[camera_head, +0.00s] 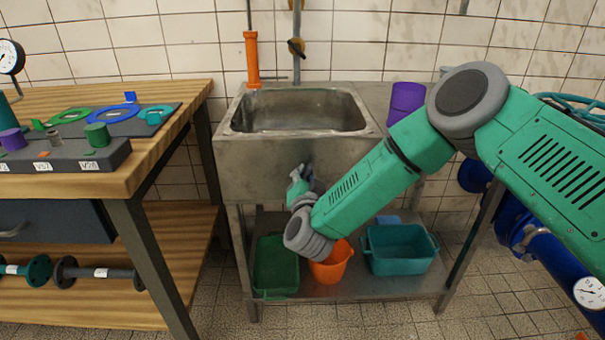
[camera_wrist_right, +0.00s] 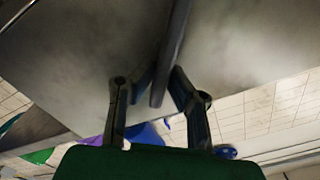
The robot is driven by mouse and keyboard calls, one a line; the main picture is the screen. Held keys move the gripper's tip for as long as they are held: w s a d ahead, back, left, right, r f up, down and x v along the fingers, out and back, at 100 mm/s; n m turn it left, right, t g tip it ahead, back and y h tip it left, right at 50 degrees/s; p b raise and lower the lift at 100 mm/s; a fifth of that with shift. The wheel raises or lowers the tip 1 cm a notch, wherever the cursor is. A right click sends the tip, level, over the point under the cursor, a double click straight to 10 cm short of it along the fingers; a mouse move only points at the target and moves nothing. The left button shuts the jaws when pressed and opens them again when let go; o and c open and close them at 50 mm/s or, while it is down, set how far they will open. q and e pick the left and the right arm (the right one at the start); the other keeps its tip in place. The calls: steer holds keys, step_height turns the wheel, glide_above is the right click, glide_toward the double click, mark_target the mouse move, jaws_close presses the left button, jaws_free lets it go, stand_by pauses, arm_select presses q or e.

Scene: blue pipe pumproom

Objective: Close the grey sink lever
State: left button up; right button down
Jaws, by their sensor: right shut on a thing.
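The grey metal sink (camera_head: 297,160) stands in the middle of the head view, its basin empty. In the right wrist view the grey sink lever (camera_wrist_right: 176,40) is a slim bar running down from the top edge, between my gripper's fingers. My right gripper (camera_wrist_right: 163,75) has its fingers closed in on the lever from both sides. In the head view the right gripper (camera_head: 300,180) is at the sink's front face, below the rim. There the wrist and fingers hide most of the lever. My left gripper is not in view.
A wooden workbench (camera_head: 165,122) with flanges stands at left. An orange bucket (camera_head: 332,264), a green crate (camera_head: 276,266) and a teal tub (camera_head: 400,250) stand on the sink's lower shelf. A purple cup (camera_head: 406,100) stands right of the basin; blue pipes (camera_head: 520,230) are at far right.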

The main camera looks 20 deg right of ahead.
steer(key=m, duration=0.3)
steer(key=d+m, duration=0.1)
steer(key=shift+f+m+b, duration=0.25)
steer(key=shift+m+b, duration=0.1)
steer(key=shift+m, duration=0.05)
steer(key=m, duration=0.2)
steer(key=f+m+b, duration=0.1)
steer(key=m, duration=0.2)
steer(key=shift+d+b, duration=0.1)
steer(key=shift+b, duration=0.2)
steer(key=shift+f, duration=0.1)
steer(key=c, duration=1.7)
jaws_free()
steer(key=shift+c, duration=0.2)
steer(key=shift+o, duration=0.7)
steer(key=shift+f, duration=0.15)
steer(key=shift+s, duration=0.1)
